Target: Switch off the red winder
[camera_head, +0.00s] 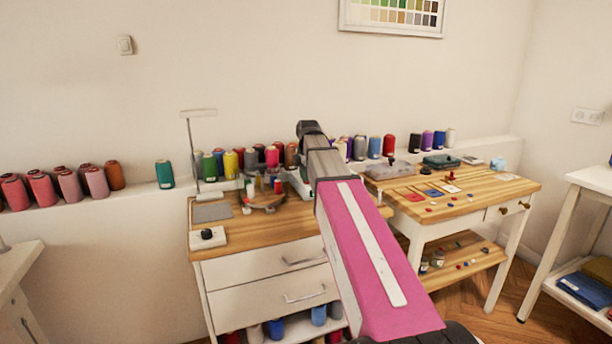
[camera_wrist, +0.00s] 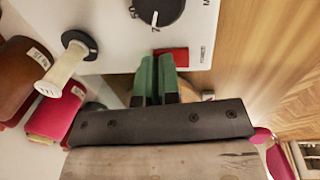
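In the wrist view, a white machine panel (camera_wrist: 115,20) fills the upper part, with a black dial (camera_wrist: 157,8) and a small red switch (camera_wrist: 181,54) below it. My gripper (camera_wrist: 158,60) has green fingertips close together, with nothing seen between them. The tips are at the left part of the red switch and partly cover it; I cannot tell if they touch it. In the head view, my arm hides my fingertips and most of the white machine (camera_head: 298,184) on the wooden worktop.
A spindle (camera_wrist: 62,70) sticks out left of the gripper, near brown and pink thread cones. A white block with a black knob (camera_head: 207,237) stands on the left desk (camera_head: 235,240). Thread cones line the wall ledge. A second wooden table (camera_head: 470,195) with small items stands right.

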